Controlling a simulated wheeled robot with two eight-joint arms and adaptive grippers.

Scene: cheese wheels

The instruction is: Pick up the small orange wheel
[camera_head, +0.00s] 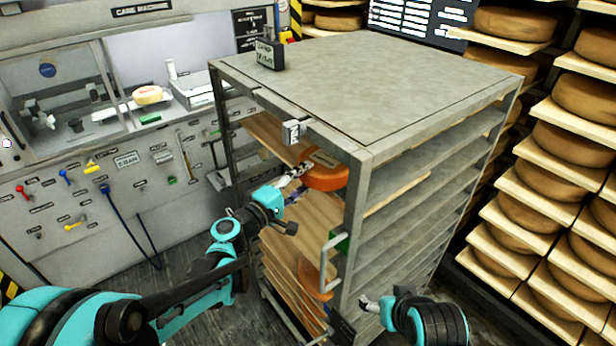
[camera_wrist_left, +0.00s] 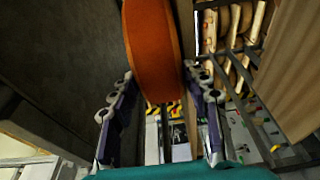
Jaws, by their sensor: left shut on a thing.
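An orange cheese wheel (camera_head: 325,178) with a pale label on top is at the open front of the metal rack, on an upper level. My left gripper (camera_head: 297,172) reaches it from the left and is shut on its near edge. In the left wrist view the orange wheel (camera_wrist_left: 152,45) stands between the two fingers of the gripper (camera_wrist_left: 158,78). Its far part is out of that view. Another orange wheel (camera_head: 312,278) lies on a lower board, partly hidden by the rack's post. My right gripper (camera_head: 370,303) is low in front of the rack; its jaws are too small to judge.
The metal rack (camera_head: 400,75) has a flat top, with a small dark sign (camera_head: 269,54) on it. Wooden boards (camera_head: 300,222) sit below the held wheel. A control bench (camera_head: 120,180) is at left. Shelves of large brown wheels (camera_head: 565,145) are at right.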

